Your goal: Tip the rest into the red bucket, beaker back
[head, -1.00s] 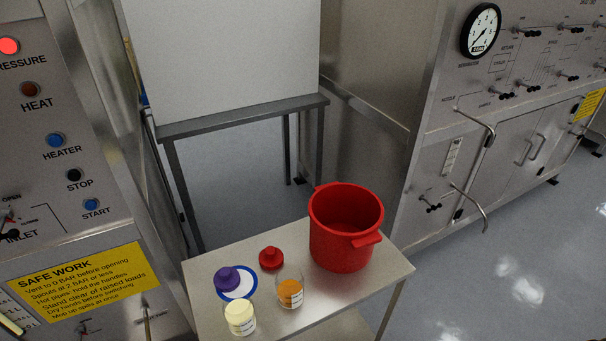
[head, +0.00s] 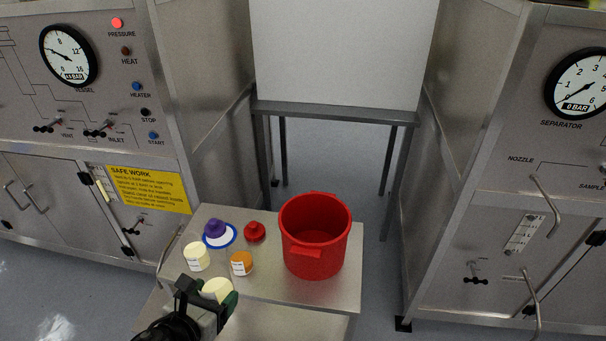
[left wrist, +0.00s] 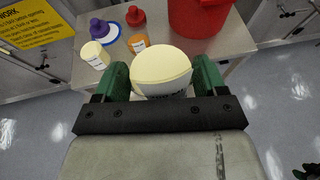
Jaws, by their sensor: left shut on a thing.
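My left gripper (head: 208,293) is shut on a beaker (head: 217,288) with pale yellow contents, in front of the small table's near left edge. In the left wrist view this beaker (left wrist: 161,68) sits between the green fingers, its pale top showing and its lower part hidden. The red bucket (head: 315,245) stands on the right of the small table, apart from the gripper, to its right and farther back. Its inside looks empty where it shows. The bucket is also at the top of the left wrist view (left wrist: 198,15).
On the small steel table (head: 345,290) stand a pale yellow container (head: 196,257), an orange-filled beaker (head: 241,264), a purple-topped item (head: 215,228) on a blue-rimmed white disc and a red knobbed piece (head: 255,232). Steel panels with gauges flank both sides.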

